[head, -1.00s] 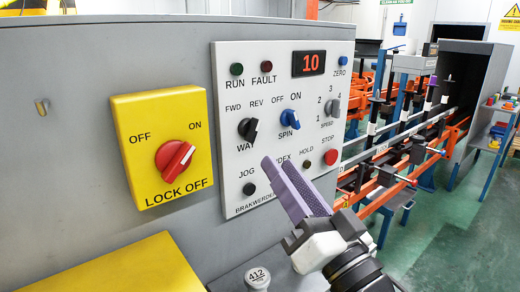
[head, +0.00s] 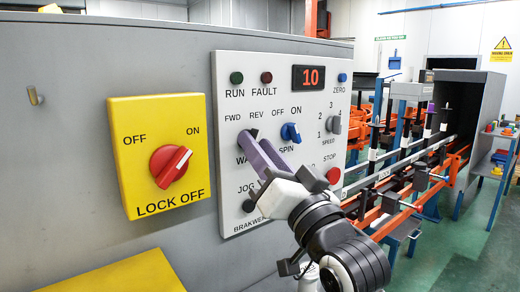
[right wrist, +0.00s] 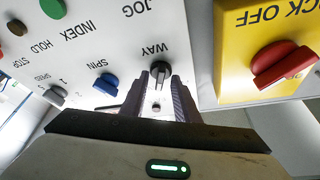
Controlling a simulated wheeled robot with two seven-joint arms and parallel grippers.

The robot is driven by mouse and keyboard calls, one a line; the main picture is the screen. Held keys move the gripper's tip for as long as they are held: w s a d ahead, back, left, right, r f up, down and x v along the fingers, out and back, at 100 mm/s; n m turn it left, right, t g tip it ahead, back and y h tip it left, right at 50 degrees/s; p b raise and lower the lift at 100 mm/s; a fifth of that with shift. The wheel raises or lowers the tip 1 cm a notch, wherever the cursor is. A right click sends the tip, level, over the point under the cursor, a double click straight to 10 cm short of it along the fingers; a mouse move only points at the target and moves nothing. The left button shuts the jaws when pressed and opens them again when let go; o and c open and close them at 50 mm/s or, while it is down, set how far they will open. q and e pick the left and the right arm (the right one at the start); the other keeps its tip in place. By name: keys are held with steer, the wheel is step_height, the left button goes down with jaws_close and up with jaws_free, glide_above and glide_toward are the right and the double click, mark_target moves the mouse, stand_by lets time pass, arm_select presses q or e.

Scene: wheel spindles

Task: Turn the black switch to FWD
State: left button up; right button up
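The black switch (head: 253,133), below the FWD and REV labels on the white control panel (head: 225,62), is mostly hidden behind my right gripper (head: 255,150) in the head view. My right gripper (right wrist: 160,80) is open, with a finger on either side of the knob. I cannot tell whether the fingers touch it. The pointing direction of the switch is hard to tell. My left gripper is not in view.
A blue SPIN switch (head: 291,132) sits just right of the black one. A grey SPEED knob (head: 334,124) and red STOP button (head: 333,175) are further right. A yellow lock-off box (head: 135,115) with a red knob (head: 170,166) stands to the left.

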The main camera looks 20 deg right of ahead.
jaws_close()
steer(key=shift+n, duration=0.4)
arm_select(q)
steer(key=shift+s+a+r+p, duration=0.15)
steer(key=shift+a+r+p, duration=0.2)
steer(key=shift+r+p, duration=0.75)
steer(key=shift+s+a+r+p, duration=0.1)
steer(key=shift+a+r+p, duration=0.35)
steer(key=shift+p, duration=1.1)
arm_select(e)
steer(key=shift+w+d+n+g+y, duration=0.1)
steer(key=shift+n+g+y, duration=0.35)
steer(key=shift+n+y, duration=1.3)
steer(key=shift+s+d+n+g+y, duration=0.15)
steer(key=shift+n+g+y, duration=0.4)
steer(key=shift+n, duration=2.3)
steer(key=shift+w+d+n+g+y, duration=0.15)
steer(key=shift+n+g+y, duration=0.15)
steer(key=shift+n+y, duration=1.5)
steer(key=shift+n+h, duration=0.5)
steer(key=shift+n, duration=0.2)
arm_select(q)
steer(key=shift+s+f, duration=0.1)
